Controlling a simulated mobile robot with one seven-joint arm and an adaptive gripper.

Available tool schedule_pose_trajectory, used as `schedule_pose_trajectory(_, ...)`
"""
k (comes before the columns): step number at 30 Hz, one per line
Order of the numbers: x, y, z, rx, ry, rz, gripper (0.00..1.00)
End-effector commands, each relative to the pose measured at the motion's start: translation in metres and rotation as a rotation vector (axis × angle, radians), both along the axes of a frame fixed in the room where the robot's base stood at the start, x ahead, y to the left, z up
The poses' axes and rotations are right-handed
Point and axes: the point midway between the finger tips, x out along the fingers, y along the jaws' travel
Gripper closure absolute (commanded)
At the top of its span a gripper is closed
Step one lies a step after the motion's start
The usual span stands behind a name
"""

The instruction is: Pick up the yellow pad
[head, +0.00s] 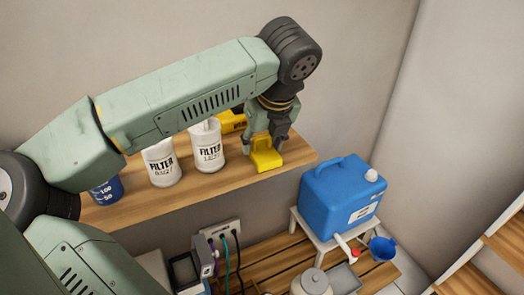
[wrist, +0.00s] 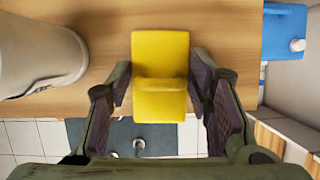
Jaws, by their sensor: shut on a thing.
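The yellow pad (head: 266,160) is at the right part of the wooden wall shelf, close to its front edge. In the wrist view the yellow pad (wrist: 160,98) looks like a bent block with two faces, between the dark fingers. My gripper (head: 264,143) points down from above and is shut on the pad; it also shows in the wrist view (wrist: 160,82), one finger on each side. I cannot tell whether the pad's underside touches the shelf.
On the shelf (head: 225,188), two white filter canisters (head: 161,165) (head: 208,148) and a blue container (head: 106,191) stand left of the pad. Another yellow object (head: 232,122) lies behind. A blue jug (head: 340,192) on a white stand is lower right.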

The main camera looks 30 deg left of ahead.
Motion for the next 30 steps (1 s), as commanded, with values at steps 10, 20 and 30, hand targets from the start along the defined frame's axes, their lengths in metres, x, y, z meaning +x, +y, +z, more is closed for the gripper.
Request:
schedule_pose_trajectory(10, 0.000, 0.000, 0.000, 0.000, 0.000, 0.000, 0.73)
schedule_pose_trajectory(20, 0.000, 0.000, 0.051, 0.001, -0.001, 0.001, 0.73)
schedule_pose_trajectory(30, 0.004, -0.003, 0.095, -0.001, 0.000, -0.030, 0.73)
